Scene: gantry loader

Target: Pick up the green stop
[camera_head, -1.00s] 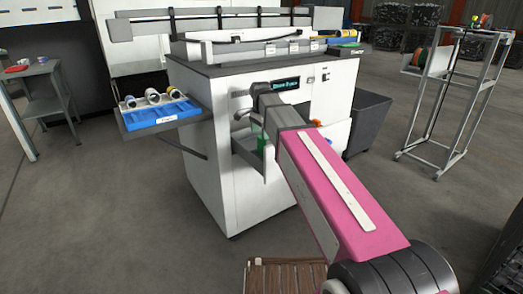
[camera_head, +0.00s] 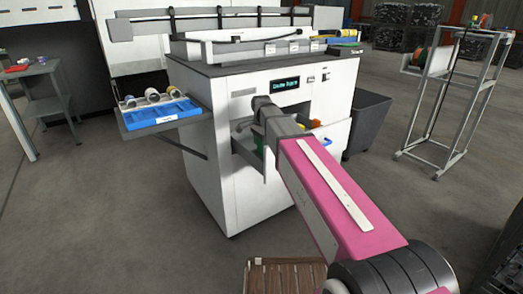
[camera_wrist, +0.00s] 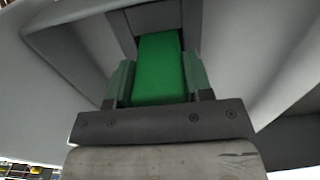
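The green stop (camera_wrist: 160,70) is a bright green block in the wrist view, seated in a grey recess at the top centre. The fingers of my gripper (camera_wrist: 160,85) lie along its left and right sides. The stop fills the space between them with no clear gap, so the gripper looks shut on it. Its far end is hidden by the grey surface. In the head view my arm reaches to an open bay (camera_head: 243,152) in the front of the white machine (camera_head: 235,190). Only a sliver of green shows there, and my arm hides the fingertips.
A blue tray (camera_head: 165,115) with rolls juts from the machine's left side. Grey bay walls surround my gripper closely. A dark bin (camera_head: 366,122) stands right of the machine, and a wheeled metal rack (camera_head: 440,120) farther right. Open floor lies left.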

